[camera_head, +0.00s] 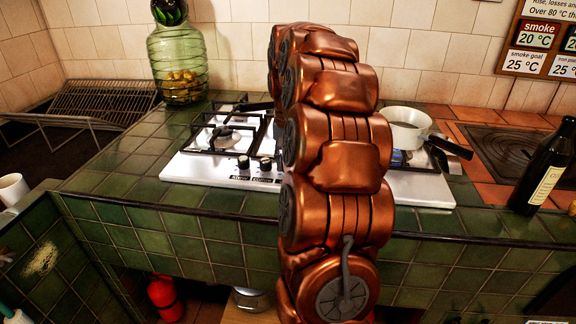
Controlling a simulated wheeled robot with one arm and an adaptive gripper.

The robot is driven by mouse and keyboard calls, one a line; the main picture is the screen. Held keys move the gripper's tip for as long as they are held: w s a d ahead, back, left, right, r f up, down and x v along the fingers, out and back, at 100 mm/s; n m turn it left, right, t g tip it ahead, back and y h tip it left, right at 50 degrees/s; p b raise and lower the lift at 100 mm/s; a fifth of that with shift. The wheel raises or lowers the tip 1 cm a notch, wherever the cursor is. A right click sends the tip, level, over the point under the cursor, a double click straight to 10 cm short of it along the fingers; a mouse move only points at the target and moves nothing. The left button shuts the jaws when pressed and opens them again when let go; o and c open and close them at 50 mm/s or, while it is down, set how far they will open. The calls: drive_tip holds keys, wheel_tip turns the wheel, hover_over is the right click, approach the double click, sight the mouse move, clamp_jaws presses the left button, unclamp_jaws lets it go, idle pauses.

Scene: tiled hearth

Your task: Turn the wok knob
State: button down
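A white gas hob (190,168) is set in the green tiled counter. Two dark knobs show on its front left of my arm: a left knob (243,161) and a right knob (265,163). Small dark labels sit below them, too small to read with certainty, so I cannot tell which knob is the wok knob. The middle of the hob front, and any further knobs there, is hidden behind my copper-coloured arm. My gripper is not visible in this view.
A white pot (408,131) with a dark handle stands at the hob's right. A dark bottle (546,170) is on the right counter. A green glass jar (178,62) and wire rack (100,102) are at the back left. The front counter edge (150,197) is clear left of my arm.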

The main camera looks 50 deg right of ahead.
drive_tip(key=m, duration=0.4)
drive_tip(key=shift+s+b, duration=0.1)
drive_tip(key=shift+b, duration=0.25)
drive_tip(key=shift+m, duration=2.1)
drive_tip(key=shift+d, duration=0.1)
drive_tip(key=c, duration=0.8)
unclamp_jaws()
drive_tip(key=shift+o, duration=0.2)
drive_tip(key=shift+r, duration=0.1)
drive_tip(key=shift+r, duration=0.25)
wheel_tip(320, 180, up, 11)
drive_tip(key=shift+r, duration=0.2)
